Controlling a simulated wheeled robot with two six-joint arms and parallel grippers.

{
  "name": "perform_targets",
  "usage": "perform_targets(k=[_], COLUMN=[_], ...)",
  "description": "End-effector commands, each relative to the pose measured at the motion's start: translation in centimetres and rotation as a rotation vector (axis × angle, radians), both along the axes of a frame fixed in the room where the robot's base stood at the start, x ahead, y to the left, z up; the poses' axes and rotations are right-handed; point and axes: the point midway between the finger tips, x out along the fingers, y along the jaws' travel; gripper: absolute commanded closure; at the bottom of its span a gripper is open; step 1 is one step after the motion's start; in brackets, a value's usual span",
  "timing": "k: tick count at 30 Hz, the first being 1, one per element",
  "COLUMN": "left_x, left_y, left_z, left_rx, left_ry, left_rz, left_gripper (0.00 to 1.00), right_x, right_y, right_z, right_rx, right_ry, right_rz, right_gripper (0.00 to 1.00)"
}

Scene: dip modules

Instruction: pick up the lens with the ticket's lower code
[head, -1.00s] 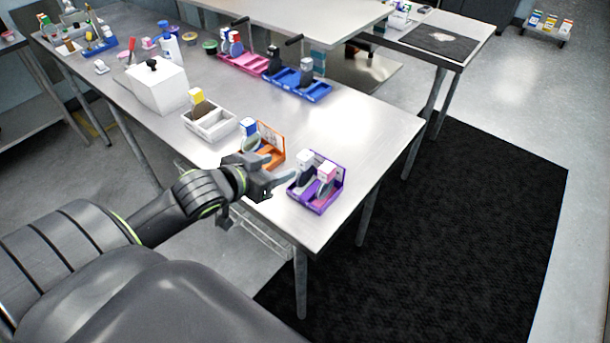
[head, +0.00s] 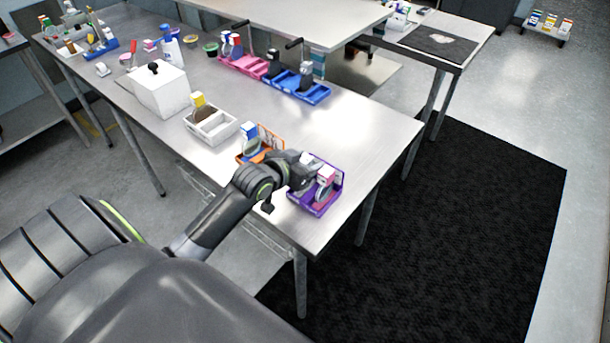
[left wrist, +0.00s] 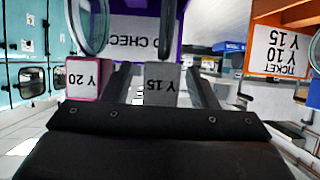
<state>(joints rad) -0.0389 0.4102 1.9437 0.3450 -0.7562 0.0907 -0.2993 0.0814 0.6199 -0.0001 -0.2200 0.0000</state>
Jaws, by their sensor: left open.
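In the left wrist view, which appears upside down, a white ticket (left wrist: 277,52) on the orange tray (left wrist: 284,12) reads Y 10 above Y 15. A lens with a grey block labelled Y 15 (left wrist: 162,84) stands between the fingers of my open left gripper (left wrist: 163,92); I cannot tell if they touch it. A pink-edged lens labelled Y 20 (left wrist: 82,80) is beside it, outside the fingers. In the head view my left gripper (head: 304,172) is at the purple tray (head: 319,209) and mostly hides the grey lens; the pink lens (head: 326,175) shows at right.
The orange tray (head: 270,131) with a blue-topped lens (head: 249,131) stands just left of the gripper. A white divided tray (head: 213,130), white box (head: 158,88), pink tray (head: 243,65) and blue tray (head: 310,94) are farther along. The table's right part is clear.

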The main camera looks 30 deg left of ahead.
Motion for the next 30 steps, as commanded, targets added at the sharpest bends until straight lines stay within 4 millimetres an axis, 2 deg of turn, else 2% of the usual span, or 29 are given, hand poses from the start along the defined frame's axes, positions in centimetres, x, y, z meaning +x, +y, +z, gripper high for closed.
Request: perform_targets(k=[4, 12, 24, 30], left_x=[0.96, 1.10, 1.08, 1.08], left_y=[-0.13, -0.11, -0.09, -0.09], left_z=[-0.43, -0.60, -0.59, -0.57], left_rx=[-0.002, 0.000, 0.000, 0.000], left_ry=[-0.001, 0.000, 0.000, 0.000], left_rz=[0.000, 0.000, 0.000, 0.000], left_gripper=[0.47, 0.47, 0.98, 1.00], right_x=[0.00, -0.02, -0.03, -0.03], right_y=[-0.06, -0.04, -0.02, 0.05], right_z=[0.26, 0.23, 0.23, 0.22], right_rx=[-0.001, -0.001, 0.000, 0.001], right_ry=[0.000, 0.000, 0.000, 0.000], right_rz=[0.000, 0.000, 0.000, 0.000], right_gripper=[0.64, 0.64, 0.64, 0.64])
